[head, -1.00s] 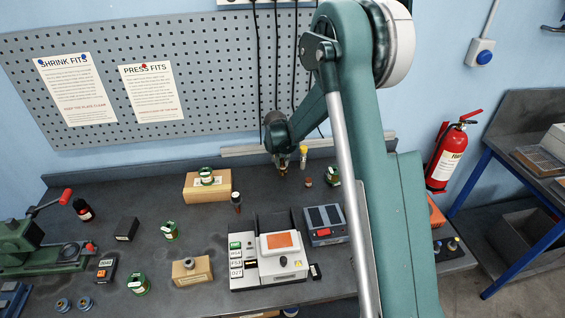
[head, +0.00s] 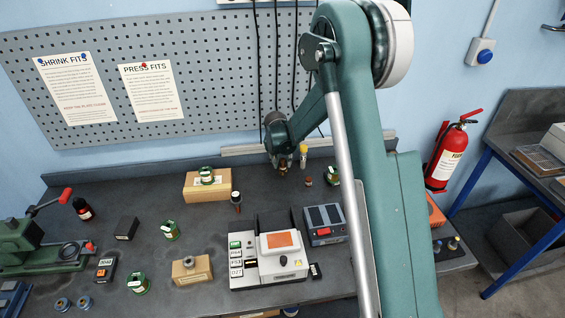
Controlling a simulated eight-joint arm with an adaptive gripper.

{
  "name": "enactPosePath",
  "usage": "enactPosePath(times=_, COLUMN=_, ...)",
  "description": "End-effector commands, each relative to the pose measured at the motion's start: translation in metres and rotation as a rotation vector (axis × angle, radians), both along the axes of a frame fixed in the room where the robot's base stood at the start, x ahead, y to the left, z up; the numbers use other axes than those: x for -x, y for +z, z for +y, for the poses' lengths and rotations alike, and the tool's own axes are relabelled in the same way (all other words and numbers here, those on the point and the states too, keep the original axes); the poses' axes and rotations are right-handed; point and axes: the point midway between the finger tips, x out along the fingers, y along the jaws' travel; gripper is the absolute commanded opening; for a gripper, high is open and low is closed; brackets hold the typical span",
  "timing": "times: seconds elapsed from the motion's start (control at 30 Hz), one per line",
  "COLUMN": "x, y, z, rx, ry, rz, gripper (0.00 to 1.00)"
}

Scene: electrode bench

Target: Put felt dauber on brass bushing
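My gripper (head: 276,160) points down at the back of the bench, small and dark in the head view. I cannot make out its fingers clearly, or whether they hold anything. A small brass-coloured piece (head: 283,168), perhaps the brass bushing, shows right at the gripper's tip. I cannot tell whether they touch. A slim upright piece with a yellow top (head: 303,157) stands just to the right. I cannot tell for certain which piece is the felt dauber.
A small brown bottle (head: 308,181) and a green tin (head: 332,176) stand right of the gripper. A cardboard box (head: 200,193) with another green tin lies to the left. A dark bottle (head: 236,203), a white device (head: 275,268) and a grey device (head: 325,231) stand in front.

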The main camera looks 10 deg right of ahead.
Motion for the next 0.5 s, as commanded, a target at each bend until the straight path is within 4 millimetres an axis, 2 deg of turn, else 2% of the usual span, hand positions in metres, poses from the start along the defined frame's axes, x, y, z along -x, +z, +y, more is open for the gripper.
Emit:
enactPosePath(times=0.27, x=0.002, y=0.008, z=0.001, rx=0.000, ry=0.000, rz=0.000, gripper=0.29)
enactPosePath(times=0.5, x=0.010, y=0.029, z=0.004, rx=0.000, ry=0.001, rz=0.000, gripper=0.29)
